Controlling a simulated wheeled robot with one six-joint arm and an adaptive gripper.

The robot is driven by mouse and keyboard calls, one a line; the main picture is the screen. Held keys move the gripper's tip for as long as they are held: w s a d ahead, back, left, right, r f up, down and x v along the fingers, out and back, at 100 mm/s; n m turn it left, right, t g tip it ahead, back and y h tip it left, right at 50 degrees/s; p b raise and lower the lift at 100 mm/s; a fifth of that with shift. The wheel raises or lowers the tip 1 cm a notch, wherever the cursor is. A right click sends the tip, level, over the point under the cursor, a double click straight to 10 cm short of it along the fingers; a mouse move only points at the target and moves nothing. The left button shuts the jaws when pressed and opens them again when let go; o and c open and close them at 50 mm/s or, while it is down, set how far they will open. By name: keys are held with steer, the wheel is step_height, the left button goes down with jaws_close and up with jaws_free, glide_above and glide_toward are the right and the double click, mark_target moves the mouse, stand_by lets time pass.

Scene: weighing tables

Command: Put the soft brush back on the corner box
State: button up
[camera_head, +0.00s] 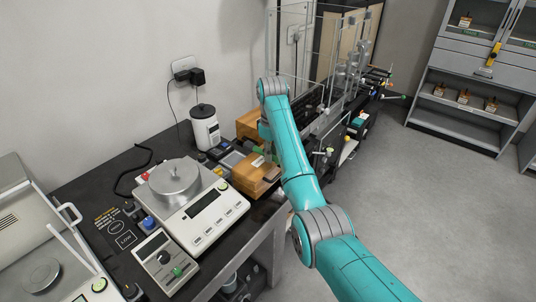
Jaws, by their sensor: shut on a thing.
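My arm reaches over the table's right end, and my gripper (267,152) points down at the wooden boxes, partly hidden by my own forearm. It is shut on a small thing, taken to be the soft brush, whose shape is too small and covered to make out. An orange-brown wooden box (250,182) stands at the table's front right corner, just below my gripper. A second wooden box (248,121) stands behind it. Whether the held thing touches the front box, I cannot tell.
A balance with a round metal pan (175,180) stands left of the boxes, with a small meter (164,258) in front. A white canister (204,128) stands at the back. Glass-walled equipment (345,75) stands beyond my wrist. Open floor (430,200) lies right.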

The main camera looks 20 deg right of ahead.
steer(key=shift+f, duration=0.7)
steer(key=o, duration=0.8)
steer(key=shift+f, duration=0.1)
steer(key=shift+o, duration=0.2)
